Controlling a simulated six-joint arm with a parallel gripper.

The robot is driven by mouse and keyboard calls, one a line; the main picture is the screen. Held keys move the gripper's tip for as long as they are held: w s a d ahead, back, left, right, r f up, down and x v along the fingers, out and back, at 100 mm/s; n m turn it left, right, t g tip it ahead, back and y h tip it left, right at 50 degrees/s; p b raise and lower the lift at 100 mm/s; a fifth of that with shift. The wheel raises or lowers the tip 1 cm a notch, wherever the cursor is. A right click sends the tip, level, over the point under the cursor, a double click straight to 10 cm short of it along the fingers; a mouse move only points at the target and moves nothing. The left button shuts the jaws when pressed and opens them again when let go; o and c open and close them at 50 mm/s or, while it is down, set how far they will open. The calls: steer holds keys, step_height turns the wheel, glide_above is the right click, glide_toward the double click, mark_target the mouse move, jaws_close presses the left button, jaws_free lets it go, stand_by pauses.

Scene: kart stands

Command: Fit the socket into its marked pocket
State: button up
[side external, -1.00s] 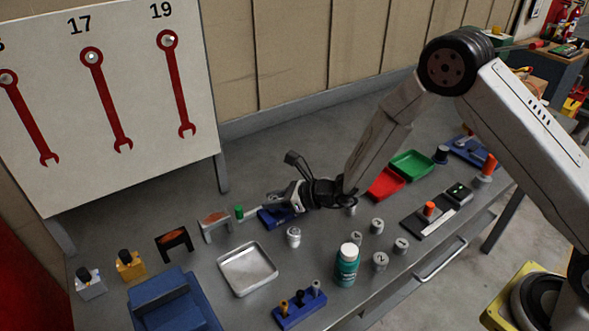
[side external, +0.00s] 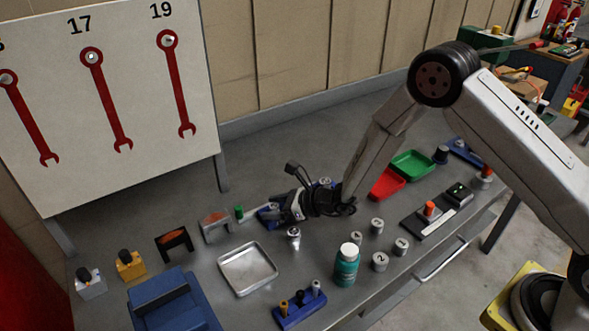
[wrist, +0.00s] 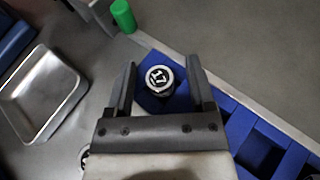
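A round socket marked 17 (wrist: 158,80) stands at the left end of the blue tray (wrist: 255,150), its numbered top facing the wrist camera. In the side view it shows as a small pale top (side external: 272,207) beside my gripper. My gripper (wrist: 160,78) is open, with one finger on either side of the socket and a gap to each. In the side view my gripper (side external: 284,208) is low over the tray (side external: 264,217) and hides much of it. I cannot tell how deep the socket sits in its pocket.
A silver socket (side external: 293,238) stands just in front of my gripper. An empty metal tray (side external: 248,268), a green bottle (side external: 346,265) and several numbered sockets (side external: 380,261) stand nearer the front.

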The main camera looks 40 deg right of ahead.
steer(key=shift+r, duration=0.2)
steer(key=shift+v, duration=5.95)
steer(key=shift+d+f, duration=0.1)
steer(key=shift+s+a+f+n+g, duration=0.15)
steer(key=shift+a+n+g, duration=0.2)
steer(key=shift+n, duration=0.2)
steer(key=shift+s+a+f+n+g, duration=0.1)
steer(key=shift+a+n+g, duration=0.15)
steer(key=shift+n+g, duration=0.25)
steer(key=n+g, duration=0.1)
steer(key=s+n+g, duration=0.1)
steer(key=shift+s+a+n, duration=0.1)
steer(key=shift+a+n, duration=0.2)
steer(key=shift+n, duration=0.05)
steer(key=s+d+r+n+g+h, duration=0.2)
steer(key=s+d+n, duration=0.4)
steer(key=n, duration=0.5)
steer(key=s+d+r+n+g+h, duration=0.2)
steer(key=s+d+r+n+h, duration=0.3)
steer(key=s+n, duration=0.3)
steer(key=n+h, duration=0.1)
steer(key=n, duration=0.3)
steer(key=shift+s+d+h, duration=0.3)
steer(key=shift+d, duration=0.1)
